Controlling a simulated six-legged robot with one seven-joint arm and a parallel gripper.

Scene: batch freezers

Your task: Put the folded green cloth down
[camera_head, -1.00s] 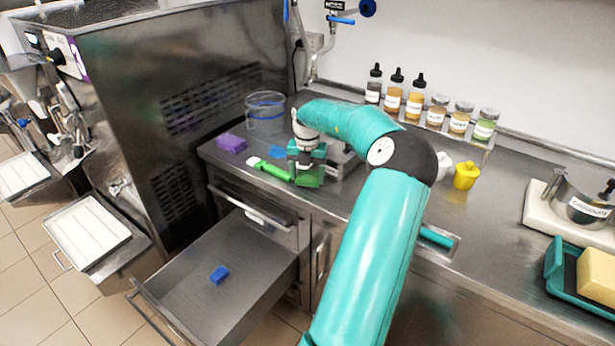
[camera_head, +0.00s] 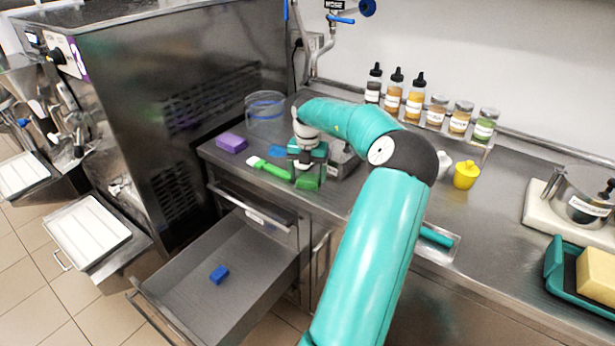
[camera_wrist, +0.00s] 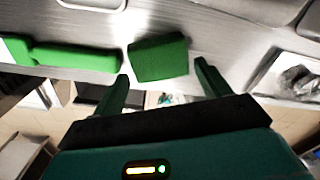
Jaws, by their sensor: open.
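The folded green cloth (camera_head: 307,183) lies on the steel counter near its front edge, just below my gripper (camera_head: 306,165) in the head view. In the wrist view the cloth (camera_wrist: 158,58) is a green block on the metal surface, ahead of the gap between my two fingertips (camera_wrist: 162,75). The fingers are spread apart, with visible space between each finger and the cloth. My gripper is open and holds nothing. Part of the cloth's top is hidden by the gripper in the head view.
A clear tub (camera_head: 265,112) stands behind. A metal container (camera_head: 343,160) is close on the right. Below, an open drawer (camera_head: 190,290) holds a blue block (camera_head: 219,274).

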